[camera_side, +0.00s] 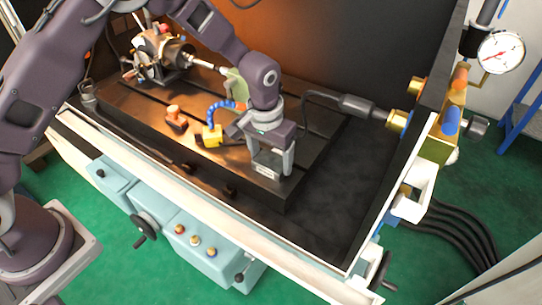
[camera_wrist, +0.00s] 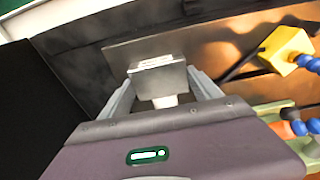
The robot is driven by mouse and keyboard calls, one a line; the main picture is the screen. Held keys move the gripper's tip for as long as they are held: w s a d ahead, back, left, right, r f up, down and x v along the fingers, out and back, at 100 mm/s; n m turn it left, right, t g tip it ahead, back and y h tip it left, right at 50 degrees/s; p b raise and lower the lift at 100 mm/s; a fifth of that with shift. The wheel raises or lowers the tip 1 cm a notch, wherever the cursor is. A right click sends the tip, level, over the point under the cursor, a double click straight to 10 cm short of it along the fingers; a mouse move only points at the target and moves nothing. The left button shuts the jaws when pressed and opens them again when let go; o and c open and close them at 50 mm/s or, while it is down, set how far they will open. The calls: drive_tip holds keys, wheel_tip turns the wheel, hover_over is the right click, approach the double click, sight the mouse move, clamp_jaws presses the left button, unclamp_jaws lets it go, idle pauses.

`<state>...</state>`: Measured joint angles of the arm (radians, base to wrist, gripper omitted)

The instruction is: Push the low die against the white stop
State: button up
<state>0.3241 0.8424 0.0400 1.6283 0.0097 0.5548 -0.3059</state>
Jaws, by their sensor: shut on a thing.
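My gripper (camera_side: 271,170) points down near the front right corner of the dark slotted table. In the wrist view its two fingers (camera_wrist: 161,80) are shut on a grey metal block with a pale top marking, which looks like the low die (camera_wrist: 158,82). The die also shows between the fingers in the side view (camera_side: 268,160).
A yellow block (camera_side: 212,136) with a blue jointed hose stands left of my gripper. An orange piece (camera_side: 175,114) sits farther left. The chuck unit (camera_side: 160,55) stands at the back left. A grey cylinder with a cable (camera_side: 362,106) is at right. The dark floor right of the table looks clear.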

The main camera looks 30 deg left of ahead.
sight(269, 163)
clamp_jaws()
drive_tip(key=o, duration=1.5)
unclamp_jaws()
drive_tip(key=shift+s+r, duration=0.25)
drive_tip(key=shift+r, duration=1.55)
drive_tip(key=shift+s+r, duration=0.2)
drive_tip(key=shift+r, duration=1.55)
